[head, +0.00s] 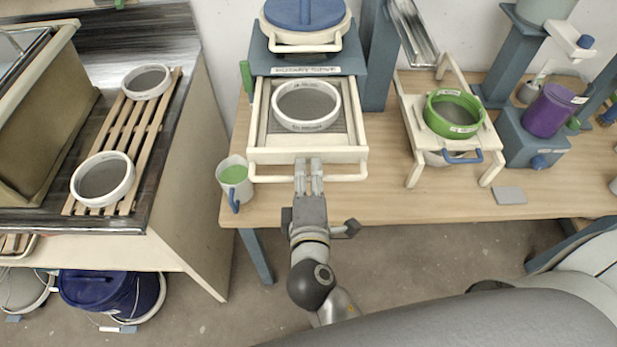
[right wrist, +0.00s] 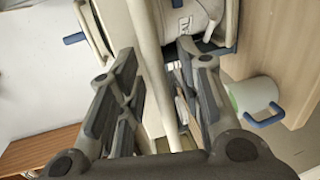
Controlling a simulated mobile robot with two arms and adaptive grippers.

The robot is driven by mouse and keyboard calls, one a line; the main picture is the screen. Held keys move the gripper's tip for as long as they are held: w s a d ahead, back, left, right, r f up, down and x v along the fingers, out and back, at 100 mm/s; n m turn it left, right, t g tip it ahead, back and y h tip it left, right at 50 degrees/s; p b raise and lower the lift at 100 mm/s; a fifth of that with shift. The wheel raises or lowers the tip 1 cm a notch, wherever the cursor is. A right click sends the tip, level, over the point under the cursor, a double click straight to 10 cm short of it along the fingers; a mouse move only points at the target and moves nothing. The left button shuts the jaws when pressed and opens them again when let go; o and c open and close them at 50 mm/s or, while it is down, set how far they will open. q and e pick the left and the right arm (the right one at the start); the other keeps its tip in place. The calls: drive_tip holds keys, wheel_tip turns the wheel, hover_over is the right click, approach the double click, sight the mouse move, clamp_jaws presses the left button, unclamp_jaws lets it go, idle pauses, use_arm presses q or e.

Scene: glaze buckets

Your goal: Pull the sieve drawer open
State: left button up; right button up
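The cream drawer (head: 262,155) under the blue-topped stand is pulled out toward me. A white-rimmed sieve (head: 306,124) with grey mesh sits in it. Its front bar handle (head: 345,178) spans the drawer's width. My right gripper (head: 309,178) is at the middle of this handle. In the right wrist view the handle bar (right wrist: 144,40) runs between the spread fingers of my right gripper (right wrist: 160,95), with gaps beside it, so the fingers look open around it rather than closed on it. My left gripper is not in view.
A green-filled mug (head: 232,172) stands just left of the drawer on the wooden table (head: 400,205). A green-rimmed sieve (head: 430,118) on a cream stand and a purple container (head: 550,112) stand to the right. Two sieves lie on a slatted rack (head: 128,135) at left.

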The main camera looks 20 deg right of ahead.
drive_tip(key=v, duration=1.2)
drive_tip(key=s+a+f+n+g+y+b, duration=0.1)
drive_tip(key=a+f+g+y, duration=0.1)
drive_tip(key=f, duration=0.8)
drive_tip(key=a+f+g+y, duration=0.1)
drive_tip(key=a+f+y, duration=0.15)
drive_tip(key=f, duration=0.75)
drive_tip(key=s+d+f+m+g+b, duration=0.1)
drive_tip(key=s+f+g, duration=0.15)
drive_tip(key=f, duration=0.65)
drive_tip(key=s+d+f+g, duration=0.1)
drive_tip(key=s+f+g, duration=0.15)
drive_tip(key=f, duration=0.75)
drive_tip(key=s+d+f+m+g+b, duration=0.1)
drive_tip(key=s+d+f+m+g, duration=0.2)
drive_tip(key=s+d+f+m, duration=0.3)
drive_tip(key=s+d+f+m+g+b, duration=0.1)
drive_tip(key=s+d+f+m+g, duration=0.2)
drive_tip(key=s+d+f+m, duration=0.3)
drive_tip(key=s+d+f, duration=0.5)
drive_tip(key=s+f, duration=0.1)
drive_tip(key=f, duration=0.4)
drive_tip(key=shift+d, duration=0.2)
